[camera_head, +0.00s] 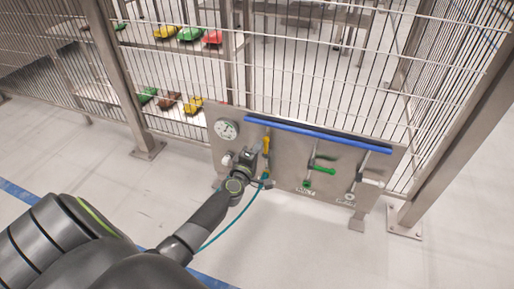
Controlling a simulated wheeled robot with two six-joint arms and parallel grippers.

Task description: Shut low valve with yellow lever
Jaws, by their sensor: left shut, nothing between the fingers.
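The yellow lever (266,143) is on a grey metal panel (290,160) low on the wire fence. It looks roughly upright, on the panel's left part. My left gripper (256,153) is shut and empty, close to the left of the lever. Whether it touches the lever I cannot tell. The gripper and wrist hide part of the valve below the lever. My right gripper is not in view.
A round gauge (226,129) is at the panel's upper left. A green lever (321,169) and a white handle (372,182) are further right. A blue bar (318,134) runs along the top. A teal hose (225,228) hangs below. The floor in front is clear.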

